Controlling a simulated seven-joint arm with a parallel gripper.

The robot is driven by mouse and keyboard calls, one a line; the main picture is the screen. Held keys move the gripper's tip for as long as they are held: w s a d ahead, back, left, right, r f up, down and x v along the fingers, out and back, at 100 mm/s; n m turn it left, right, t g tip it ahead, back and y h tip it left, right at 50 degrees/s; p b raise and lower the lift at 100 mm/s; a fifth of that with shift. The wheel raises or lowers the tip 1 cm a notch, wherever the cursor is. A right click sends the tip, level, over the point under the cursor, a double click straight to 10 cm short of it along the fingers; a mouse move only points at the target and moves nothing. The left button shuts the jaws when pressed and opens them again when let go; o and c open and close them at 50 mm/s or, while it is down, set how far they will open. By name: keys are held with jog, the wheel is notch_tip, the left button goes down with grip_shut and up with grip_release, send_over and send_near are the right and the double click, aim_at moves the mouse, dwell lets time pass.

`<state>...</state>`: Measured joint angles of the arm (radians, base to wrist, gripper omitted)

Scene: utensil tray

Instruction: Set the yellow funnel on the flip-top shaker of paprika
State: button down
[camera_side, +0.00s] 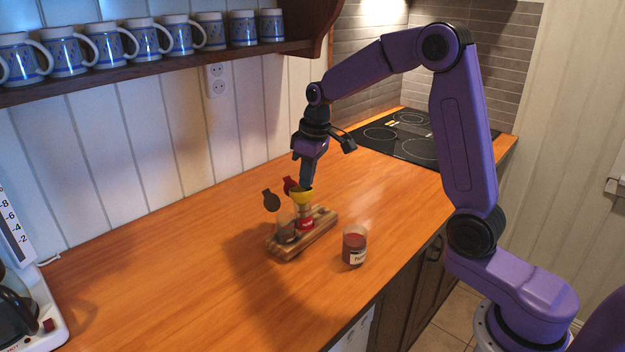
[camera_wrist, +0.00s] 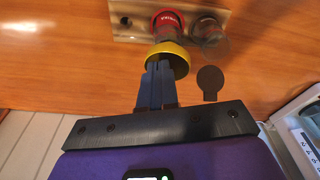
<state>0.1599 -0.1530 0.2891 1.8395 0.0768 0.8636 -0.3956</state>
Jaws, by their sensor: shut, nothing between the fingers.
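The yellow funnel (camera_side: 302,197) is upright, wide end up, over the red-labelled shaker (camera_side: 306,223) in the wooden rack, and appears to rest on its top. The label is too small to read surely. The shaker's red flip lid (camera_side: 289,184) stands open behind. In the wrist view the funnel (camera_wrist: 181,52) partly covers the shaker, whose red part (camera_wrist: 168,18) shows beyond it. My gripper (camera_side: 307,187) points down at the funnel's rim, its fingers together and empty. In the wrist view the fingertips (camera_wrist: 160,68) overlap the near rim; whether they touch it is unclear.
A clear shaker (camera_side: 286,229) with an open dark lid (camera_side: 271,201) stands beside it in the wooden rack (camera_side: 291,254). A labelled jar of red powder (camera_side: 355,246) stands to the right. A mug shelf (camera_side: 150,62) hangs on the wall.

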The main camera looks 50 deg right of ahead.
jog(key=s+d, duration=0.4)
jog(key=s, duration=0.7)
jog(key=shift+n, duration=0.3)
jog(key=w+a, duration=0.2)
jog(key=w, duration=0.2)
jog(key=w+a, duration=0.2)
jog(key=w, duration=0.2)
jog(key=w+a, duration=0.1)
jog(key=w, duration=0.4)
jog(key=shift+a+r, duration=0.1)
jog(key=shift+a, duration=0.3)
jog(key=shift+s+f, duration=0.15)
jog(key=shift+f, duration=0.65)
jog(key=shift+d, duration=0.1)
